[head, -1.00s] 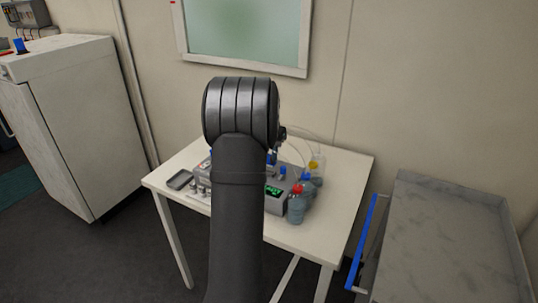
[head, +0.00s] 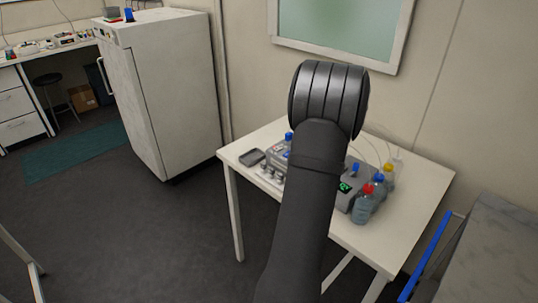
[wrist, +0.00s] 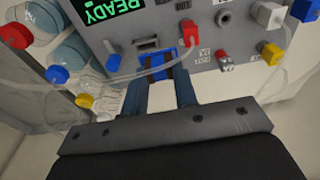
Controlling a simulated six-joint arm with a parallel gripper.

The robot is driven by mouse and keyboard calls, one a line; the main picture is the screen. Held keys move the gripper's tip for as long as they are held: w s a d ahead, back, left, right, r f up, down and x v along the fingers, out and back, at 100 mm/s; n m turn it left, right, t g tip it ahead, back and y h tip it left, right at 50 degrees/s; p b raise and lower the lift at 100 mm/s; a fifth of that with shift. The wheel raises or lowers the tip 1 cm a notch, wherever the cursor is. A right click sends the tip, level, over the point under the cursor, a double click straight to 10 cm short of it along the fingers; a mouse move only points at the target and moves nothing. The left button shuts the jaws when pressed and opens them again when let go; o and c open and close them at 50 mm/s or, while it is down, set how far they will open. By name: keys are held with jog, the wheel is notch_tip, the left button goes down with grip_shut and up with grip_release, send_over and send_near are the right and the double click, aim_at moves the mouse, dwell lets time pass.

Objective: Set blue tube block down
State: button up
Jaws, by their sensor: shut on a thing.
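The blue tube block (wrist: 157,63) shows in the wrist view between the two fingers of my gripper (wrist: 158,88). My gripper is shut on it, close to the grey front panel of the device (wrist: 205,72). A clear tube runs across in front of the panel near the block. I cannot tell whether the block touches the panel. In the head view, the device (head: 336,197) stands on a white table (head: 400,228), partly behind my arm. My arm hides the gripper and the block there.
Bottles with red (head: 364,205), blue and yellow caps stand at the device's right end. A dark tray (head: 251,157) lies at the table's left. A white cabinet (head: 175,95) stands left. A grey-topped surface (head: 495,245) is at the right. The table's front right is bare.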

jog(key=w+a+f, duration=0.1)
jog(key=w+a, duration=0.2)
jog(key=a, duration=0.7)
jog(key=w+a+f, duration=0.1)
jog(key=w+a, duration=0.3)
jog(key=a, duration=0.6)
jog(key=shift+w+a+f, duration=0.75)
jog(key=shift+a+f, duration=1)
jog(key=shift+a, duration=0.15)
jog(key=shift+w+a+f, duration=0.8)
jog(key=shift+a+f, duration=0.95)
jog(key=shift+a, duration=0.15)
jog(key=shift+w+a+f, duration=0.75)
jog(key=shift+a+f, duration=1)
jog(key=shift+a, duration=0.15)
jog(key=shift+f, duration=0.15)
jog(key=o, duration=1)
jog(key=r, duration=0.8)
jog(key=s+a+r, duration=0.1)
jog(key=r, duration=0.3)
jog(key=shift+r, duration=0.15)
